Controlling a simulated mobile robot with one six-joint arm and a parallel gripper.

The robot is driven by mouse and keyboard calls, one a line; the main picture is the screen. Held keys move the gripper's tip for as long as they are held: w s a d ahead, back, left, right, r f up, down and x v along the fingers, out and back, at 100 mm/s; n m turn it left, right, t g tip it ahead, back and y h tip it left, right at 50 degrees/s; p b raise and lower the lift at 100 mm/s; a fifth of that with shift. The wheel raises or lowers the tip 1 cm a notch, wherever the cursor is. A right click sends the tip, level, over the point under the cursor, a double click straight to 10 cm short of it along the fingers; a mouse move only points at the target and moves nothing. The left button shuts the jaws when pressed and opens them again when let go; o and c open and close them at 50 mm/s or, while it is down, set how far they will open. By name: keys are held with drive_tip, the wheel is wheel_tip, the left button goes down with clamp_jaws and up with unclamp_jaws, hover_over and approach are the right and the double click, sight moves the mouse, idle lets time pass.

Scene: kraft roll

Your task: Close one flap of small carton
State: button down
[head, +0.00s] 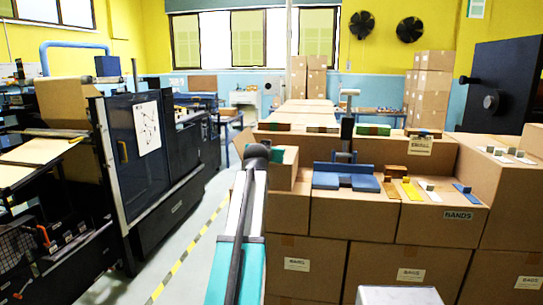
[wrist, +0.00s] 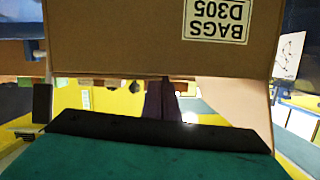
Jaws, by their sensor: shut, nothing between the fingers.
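A brown carton (wrist: 120,40) fills the upper part of the wrist view, its white label reading BAGS D305 upside down. A narrow tan strip (wrist: 258,108) runs down from its right side; I cannot tell whether it is a flap. My gripper (wrist: 161,100) shows as a dark shape in front of its black and teal body, shut and empty, near the carton's edge; contact is unclear. In the head view my arm reaches forward at centre and the gripper is hidden. A smaller carton (head: 285,178) sits beside the arm, partly covered; I cannot tell whether it is the same one.
Stacked cartons (head: 352,215) fill the right side. A dark machine (head: 150,165) stands at left. The floor aisle (head: 190,245) with a yellow-black line is clear.

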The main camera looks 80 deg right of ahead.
drive_tip(key=shift+w, duration=0.15)
idle(0.4)
drive_tip(key=a+r, duration=0.6)
drive_tip(key=a, duration=0.3)
drive_tip(key=shift+w+a+r+b, duration=0.2)
drive_tip(key=shift+w+a+b, duration=0.2)
idle(0.7)
